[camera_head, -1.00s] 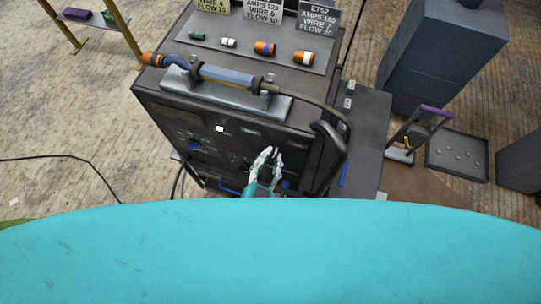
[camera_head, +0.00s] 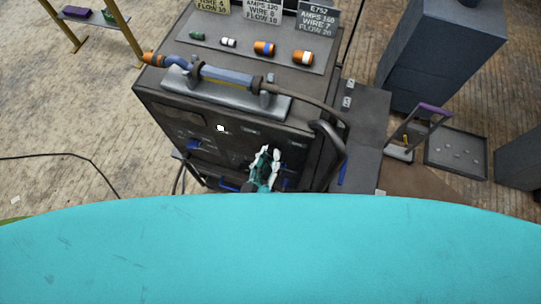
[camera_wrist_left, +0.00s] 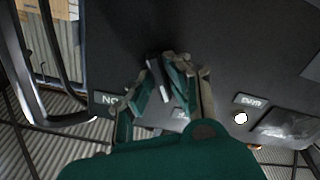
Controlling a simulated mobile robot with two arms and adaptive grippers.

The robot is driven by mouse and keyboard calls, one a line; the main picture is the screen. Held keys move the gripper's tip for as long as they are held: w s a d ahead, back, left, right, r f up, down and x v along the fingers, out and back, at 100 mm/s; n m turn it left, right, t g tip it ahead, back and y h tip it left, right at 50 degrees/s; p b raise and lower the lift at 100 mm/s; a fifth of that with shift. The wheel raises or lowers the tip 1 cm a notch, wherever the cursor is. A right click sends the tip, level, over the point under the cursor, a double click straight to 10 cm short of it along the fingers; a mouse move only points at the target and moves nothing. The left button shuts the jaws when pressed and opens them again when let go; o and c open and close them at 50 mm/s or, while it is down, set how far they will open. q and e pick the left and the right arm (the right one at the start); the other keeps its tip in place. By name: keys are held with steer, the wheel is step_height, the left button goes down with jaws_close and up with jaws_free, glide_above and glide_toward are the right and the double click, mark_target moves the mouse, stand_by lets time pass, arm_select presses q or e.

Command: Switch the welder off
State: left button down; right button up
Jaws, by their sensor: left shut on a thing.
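The welder (camera_head: 285,130) is a dark box with a torch (camera_head: 228,76) lying in a cradle on its top. A small white light (camera_head: 220,128) glows on its front panel; it also shows in the left wrist view (camera_wrist_left: 240,118) by a label reading PWR. My left gripper (camera_head: 266,156) is at the lower middle of that panel. In the left wrist view the left gripper (camera_wrist_left: 167,76) has its fingers close around a dark, pale-edged switch piece (camera_wrist_left: 158,82). The fingers partly hide the piece and a label behind it. My right gripper is out of view.
A slanted board (camera_head: 270,42) with several coloured parts and cards stands on the welder. The torch cable (camera_head: 322,112) loops down the right side. A tray (camera_head: 455,155) and a dark cabinet (camera_head: 430,60) stand right. A large turquoise surface covers the foreground.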

arm_select(q)
steer(key=shift+n, duration=0.7)
steer(key=c, duration=1.3)
jaws_free()
steer(key=shift+c, duration=0.2)
steer(key=v, duration=1.2)
